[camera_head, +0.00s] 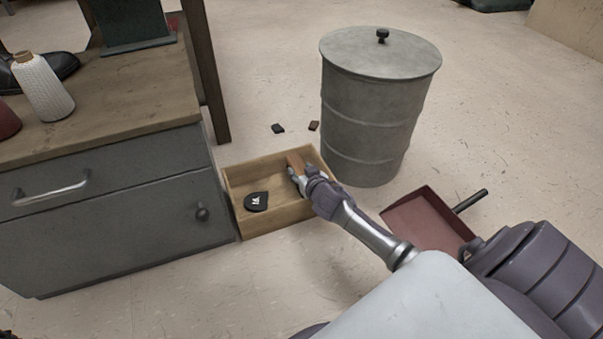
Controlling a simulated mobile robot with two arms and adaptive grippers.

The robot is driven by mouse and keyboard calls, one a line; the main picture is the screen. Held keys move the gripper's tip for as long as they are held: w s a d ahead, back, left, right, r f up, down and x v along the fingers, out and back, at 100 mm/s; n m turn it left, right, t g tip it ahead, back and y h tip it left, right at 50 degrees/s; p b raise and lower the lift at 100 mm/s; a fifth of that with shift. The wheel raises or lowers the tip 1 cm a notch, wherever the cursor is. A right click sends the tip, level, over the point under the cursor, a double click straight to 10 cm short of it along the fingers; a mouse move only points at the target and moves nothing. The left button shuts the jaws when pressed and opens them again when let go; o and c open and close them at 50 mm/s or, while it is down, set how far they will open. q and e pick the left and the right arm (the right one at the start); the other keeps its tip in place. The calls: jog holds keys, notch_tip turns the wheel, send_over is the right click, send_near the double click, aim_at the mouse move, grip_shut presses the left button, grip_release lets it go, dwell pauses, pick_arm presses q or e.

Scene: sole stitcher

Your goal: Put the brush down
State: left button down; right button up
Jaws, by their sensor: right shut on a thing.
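My right gripper (298,178) is over the right part of an open wooden box (280,222) on the floor. It is shut on a brown, wooden-looking piece, the brush (294,160), whose upper end sticks out past the fingers. The rest of the brush is hidden by the gripper, and I cannot tell whether it touches the box. My left gripper is not in view.
A black heel-shaped piece (256,201) lies in the box. The grey cabinet (120,220) stands left, a lidded metal drum (370,120) behind right. A red dustpan (425,218) lies right. A black scrap (278,128) and brown scrap (314,126) lie behind the box.

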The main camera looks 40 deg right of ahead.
jog(key=shift+f+b, duration=0.35)
jog(key=shift+f, duration=0.25)
jog(key=o, duration=1.2)
jog(key=shift+s+f, duration=0.1)
jog(key=shift+f, duration=0.05)
jog(key=shift+r+p, duration=0.35)
jog(key=shift+r, duration=0.15)
jog(key=p+v, duration=0.2)
jog(key=v, duration=0.1)
jog(key=p+v, duration=0.3)
jog(key=v, duration=0.1)
jog(key=p+v, duration=0.2)
jog(key=v, duration=0.2)
jog(key=shift+r, duration=0.3)
jog(key=shift+s+a+r+p, duration=0.1)
jog(key=shift+s+a+p, duration=0.05)
jog(key=shift+s+p, duration=0.25)
